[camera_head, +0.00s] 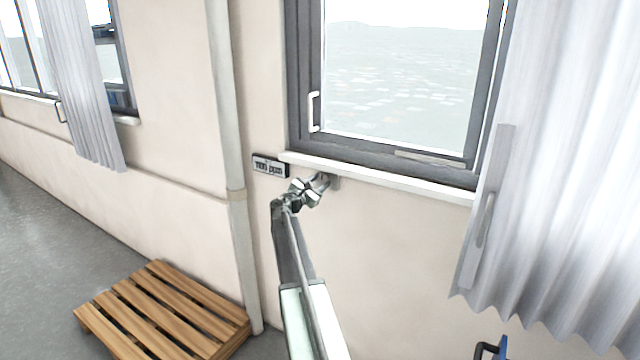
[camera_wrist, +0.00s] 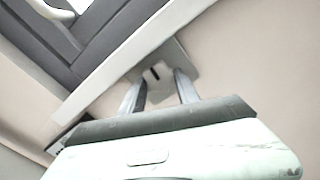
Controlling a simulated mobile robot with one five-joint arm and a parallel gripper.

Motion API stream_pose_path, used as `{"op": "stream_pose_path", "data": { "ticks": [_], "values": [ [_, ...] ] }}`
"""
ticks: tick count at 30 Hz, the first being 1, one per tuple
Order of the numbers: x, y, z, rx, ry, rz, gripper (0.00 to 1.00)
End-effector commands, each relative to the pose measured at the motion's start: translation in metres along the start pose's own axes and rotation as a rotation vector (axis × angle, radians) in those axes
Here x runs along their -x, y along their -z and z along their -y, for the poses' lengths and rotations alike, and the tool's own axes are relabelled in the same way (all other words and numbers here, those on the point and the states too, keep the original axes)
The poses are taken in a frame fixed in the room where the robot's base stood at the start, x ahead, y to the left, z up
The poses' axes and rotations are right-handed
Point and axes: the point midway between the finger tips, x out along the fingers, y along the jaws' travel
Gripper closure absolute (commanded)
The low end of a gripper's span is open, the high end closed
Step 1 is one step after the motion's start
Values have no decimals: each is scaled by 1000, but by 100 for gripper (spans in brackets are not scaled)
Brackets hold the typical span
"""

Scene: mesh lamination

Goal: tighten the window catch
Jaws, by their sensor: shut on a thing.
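The window catch appears to be a small grey fitting (camera_head: 336,183) on the wall just under the window sill. In the wrist view it is a pale grey plate (camera_wrist: 172,56) with a dark slot, between and behind the fingertips. My gripper (camera_head: 319,183) reaches up to it from below and is shut on it. The wrist view shows the two fingers (camera_wrist: 160,80) some way apart, one on each side of the slot. The exact contact is hard to see. A white handle (camera_head: 313,112) stands on the left side of the window frame, apart from my gripper.
The white sill (camera_head: 400,179) runs just above my gripper. A small label plate (camera_head: 270,166) is on the wall to the left. A pipe (camera_head: 228,120) rises farther left, with a wooden pallet (camera_head: 160,310) below. A curtain (camera_head: 575,170) hangs at the right.

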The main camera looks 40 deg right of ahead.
Motion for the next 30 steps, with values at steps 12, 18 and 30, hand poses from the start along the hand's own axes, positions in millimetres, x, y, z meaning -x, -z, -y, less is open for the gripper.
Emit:
{"op": "stream_pose_path", "data": {
  "ticks": [12,18,30],
  "values": [
    [0,0,-1,-317,2,0,100],
    [0,0,-1,-437,3,0,100],
    [0,-1,-1,-542,3,0,100]
  ]
}}
